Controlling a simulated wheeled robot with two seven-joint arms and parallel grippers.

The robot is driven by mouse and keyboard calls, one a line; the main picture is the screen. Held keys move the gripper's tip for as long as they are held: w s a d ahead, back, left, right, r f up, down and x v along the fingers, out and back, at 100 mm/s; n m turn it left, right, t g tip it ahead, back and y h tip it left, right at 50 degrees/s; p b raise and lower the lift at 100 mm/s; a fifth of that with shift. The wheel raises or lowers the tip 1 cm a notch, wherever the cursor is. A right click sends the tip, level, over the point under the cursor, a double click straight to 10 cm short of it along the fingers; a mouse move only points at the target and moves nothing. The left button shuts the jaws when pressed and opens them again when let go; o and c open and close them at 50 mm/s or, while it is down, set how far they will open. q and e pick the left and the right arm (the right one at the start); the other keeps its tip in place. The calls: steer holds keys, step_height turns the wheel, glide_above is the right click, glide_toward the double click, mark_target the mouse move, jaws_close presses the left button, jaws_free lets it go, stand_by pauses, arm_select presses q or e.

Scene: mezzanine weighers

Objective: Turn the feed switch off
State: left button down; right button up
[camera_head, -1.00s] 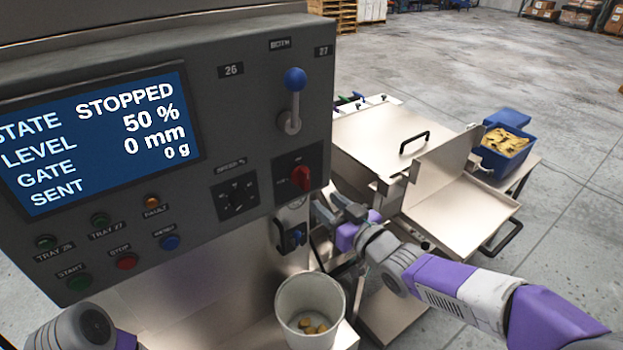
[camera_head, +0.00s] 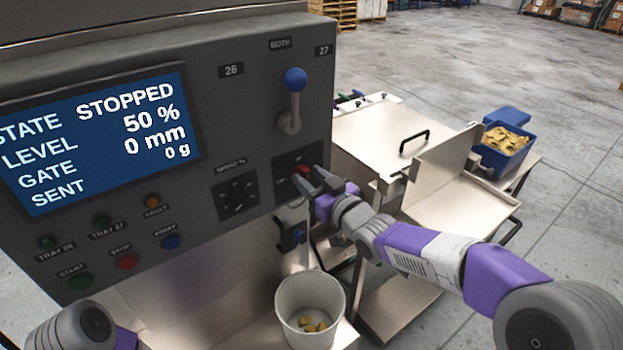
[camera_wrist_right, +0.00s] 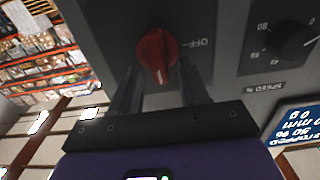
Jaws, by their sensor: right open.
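The feed switch is a red rotary knob (camera_head: 301,170) at the lower right of the grey control panel, largely hidden by my gripper in the head view. In the right wrist view the knob (camera_wrist_right: 157,55) shows whole, with an OFF mark to its right and its pale pointer line toward the gripper, not at OFF. My right gripper (camera_head: 311,182) is open, its fingers (camera_wrist_right: 160,85) reaching to either side of the knob's lower end. I cannot tell if they touch it. The left gripper is not in view; part of my left arm shows at the lower left.
The panel screen (camera_head: 100,140) reads STOPPED, 50 %, 0 mm, 0 g. A blue-knobbed lever (camera_head: 293,95) stands above the switch and a black dial (camera_head: 237,197) left of it. A white bucket (camera_head: 310,310) with several yellowish pieces stands below. Trays and a blue bin (camera_head: 505,150) are at right.

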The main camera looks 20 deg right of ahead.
steer(key=shift+c, duration=0.4)
jaws_close()
steer(key=shift+f+n+b, duration=0.15)
steer(key=shift+n+b, duration=0.35)
steer(key=shift+b, duration=0.4)
steer(key=shift+s+a+f+n+b, duration=0.1)
steer(key=shift+a+f+n+b, duration=0.15)
steer(key=shift+n+b, duration=2.35)
steer(key=shift+s+a+f+n+b, duration=0.1)
steer(key=shift+a+f+n+b, duration=0.1)
steer(key=shift+n+b, duration=2.4)
steer(key=shift+s+a+f+n+b, duration=0.2)
steer(key=shift+n+b, duration=1.7)
steer(key=shift+n, duration=1.3)
steer(key=shift+w, duration=0.15)
